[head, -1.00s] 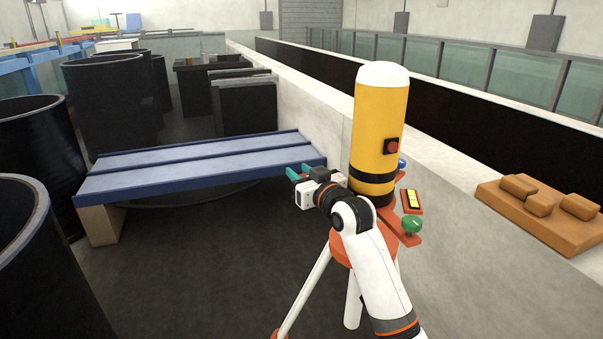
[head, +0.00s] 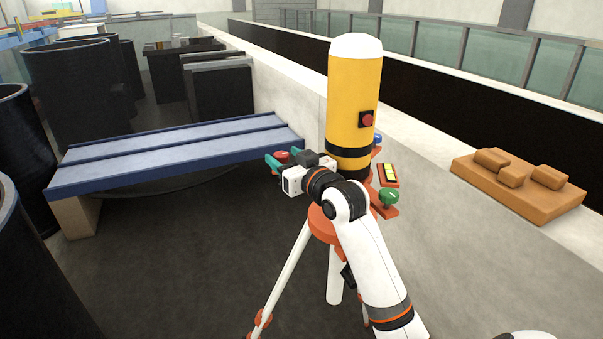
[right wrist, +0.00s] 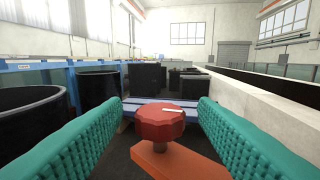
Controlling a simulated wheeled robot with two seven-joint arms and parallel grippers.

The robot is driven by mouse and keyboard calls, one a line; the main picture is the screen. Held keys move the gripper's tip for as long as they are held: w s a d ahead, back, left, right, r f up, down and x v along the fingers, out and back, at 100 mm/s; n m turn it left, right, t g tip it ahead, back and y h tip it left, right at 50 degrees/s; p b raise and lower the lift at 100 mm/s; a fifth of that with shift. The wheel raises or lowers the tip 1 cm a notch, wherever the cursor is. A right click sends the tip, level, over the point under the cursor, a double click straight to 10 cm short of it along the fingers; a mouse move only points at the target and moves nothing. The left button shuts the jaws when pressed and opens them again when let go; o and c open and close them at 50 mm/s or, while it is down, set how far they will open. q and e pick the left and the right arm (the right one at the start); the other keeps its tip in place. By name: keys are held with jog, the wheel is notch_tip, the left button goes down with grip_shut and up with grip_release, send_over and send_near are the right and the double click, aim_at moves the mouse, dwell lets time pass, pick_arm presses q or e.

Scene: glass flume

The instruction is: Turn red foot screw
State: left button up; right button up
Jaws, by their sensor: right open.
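The red foot screw (right wrist: 160,121) has a faceted knob with a white mark on top, standing on an orange arm (right wrist: 170,161) of the tripod head. In the right wrist view it lies between the two green finger pads, with a gap on each side. In the head view the red knob (head: 282,155) shows just past the fingers. My right gripper (head: 275,161) is open around or just short of it; I cannot tell how deep. The yellow instrument (head: 350,105) stands upright on the tripod. The green foot screw (head: 389,196) and blue foot screw (head: 377,139) are on its right side.
A blue bench (head: 170,155) lies behind and left of the gripper. Black tubs (head: 75,90) stand at the left. An orange-brown block tray (head: 520,190) sits on the wall ledge at right. The dark floor in front of the bench is clear.

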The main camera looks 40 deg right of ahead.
jog(key=s+b, duration=0.1)
jog(key=s, duration=0.7)
jog(key=shift+a+b, duration=0.2)
jog(key=shift+b, duration=0.1)
